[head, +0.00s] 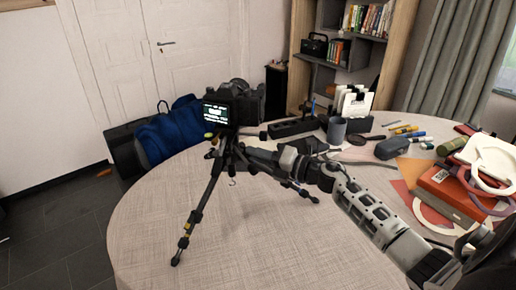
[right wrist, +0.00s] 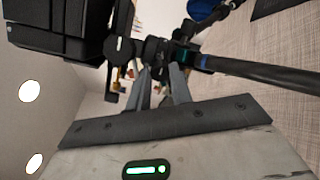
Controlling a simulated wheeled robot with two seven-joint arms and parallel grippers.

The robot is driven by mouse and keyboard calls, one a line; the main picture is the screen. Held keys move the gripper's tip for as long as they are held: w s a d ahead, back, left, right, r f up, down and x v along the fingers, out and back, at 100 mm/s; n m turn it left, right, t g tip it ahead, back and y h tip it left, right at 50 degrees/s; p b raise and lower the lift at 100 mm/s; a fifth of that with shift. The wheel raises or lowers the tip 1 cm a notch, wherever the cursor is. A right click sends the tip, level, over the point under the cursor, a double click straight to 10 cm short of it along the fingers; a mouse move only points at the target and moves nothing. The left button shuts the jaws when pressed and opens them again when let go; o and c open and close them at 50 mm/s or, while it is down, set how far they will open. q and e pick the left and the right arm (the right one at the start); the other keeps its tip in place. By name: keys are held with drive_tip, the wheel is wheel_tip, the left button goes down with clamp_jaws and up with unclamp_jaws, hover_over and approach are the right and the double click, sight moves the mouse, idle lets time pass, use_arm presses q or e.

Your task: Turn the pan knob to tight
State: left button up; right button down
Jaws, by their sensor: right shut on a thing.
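A black tripod (head: 205,195) stands on the round table with a camera (head: 245,105) on its head, the screen lit and facing me. My right arm comes in from the right, and my right gripper (head: 244,150) is at the tripod head, just below the camera. In the right wrist view its two fingers (right wrist: 161,74) close around a small dark part of the tripod head, the pan knob (right wrist: 158,50). The fingers hide much of the knob, and I cannot read any marking on it. My left gripper is in neither view.
The round table (head: 140,225) is bare at its front left. A blue bag (head: 172,132) is behind the table at left.

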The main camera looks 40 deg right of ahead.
use_arm(q)
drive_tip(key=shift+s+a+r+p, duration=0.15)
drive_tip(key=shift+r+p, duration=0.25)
drive_tip(key=shift+p, duration=0.5)
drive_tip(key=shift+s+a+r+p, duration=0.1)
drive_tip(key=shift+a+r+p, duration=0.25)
drive_tip(key=shift+p, duration=0.5)
use_arm(e)
drive_tip(key=shift+m, duration=4.3)
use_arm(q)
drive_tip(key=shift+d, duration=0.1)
use_arm(e)
drive_tip(key=c, duration=1.5)
unclamp_jaws()
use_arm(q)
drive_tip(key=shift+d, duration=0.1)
